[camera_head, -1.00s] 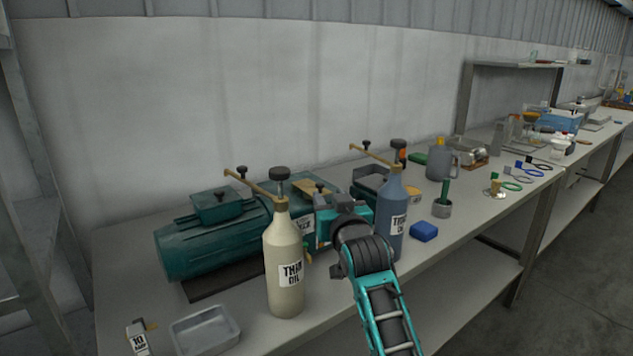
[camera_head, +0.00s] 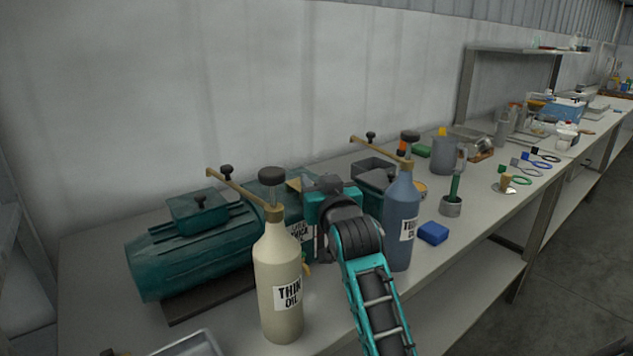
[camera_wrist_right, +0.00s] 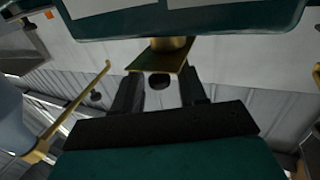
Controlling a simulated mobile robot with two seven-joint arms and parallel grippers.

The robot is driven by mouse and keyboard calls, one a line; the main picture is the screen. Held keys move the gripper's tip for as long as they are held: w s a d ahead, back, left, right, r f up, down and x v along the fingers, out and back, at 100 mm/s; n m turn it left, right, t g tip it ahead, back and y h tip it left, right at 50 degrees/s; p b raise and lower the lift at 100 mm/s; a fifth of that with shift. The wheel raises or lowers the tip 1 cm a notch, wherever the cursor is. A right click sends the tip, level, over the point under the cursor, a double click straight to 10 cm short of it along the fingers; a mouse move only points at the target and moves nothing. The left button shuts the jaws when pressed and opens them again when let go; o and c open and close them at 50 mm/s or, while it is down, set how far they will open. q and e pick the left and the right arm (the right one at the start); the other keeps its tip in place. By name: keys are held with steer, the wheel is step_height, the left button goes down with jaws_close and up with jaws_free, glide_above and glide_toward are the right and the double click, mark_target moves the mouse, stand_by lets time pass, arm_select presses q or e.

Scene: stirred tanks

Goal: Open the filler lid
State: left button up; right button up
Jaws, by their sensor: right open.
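The filler lid appears to be the small brass plate (camera_wrist_right: 155,58) on a short round brass neck at the green machine (camera_wrist_right: 190,18). In the head view a bit of this brass (camera_head: 293,184) shows just left of my right gripper (camera_head: 325,188). In the right wrist view my right gripper (camera_wrist_right: 158,85) is open, its two dark fingers pointing toward the plate, one on each side below it. Nothing is held, and I cannot tell whether a finger touches the plate. In the head view my wrist hides the fingertips. My left gripper is out of view.
A cream THIN OIL bottle (camera_head: 278,275) stands in front of the machine, left of my arm. A blue bottle (camera_head: 401,225) stands close on its right. Both have long brass spouts. A blue block (camera_head: 433,233) and a grey tray (camera_head: 190,345) lie on the bench.

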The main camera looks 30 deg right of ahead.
jaws_close()
stand_by(0.4)
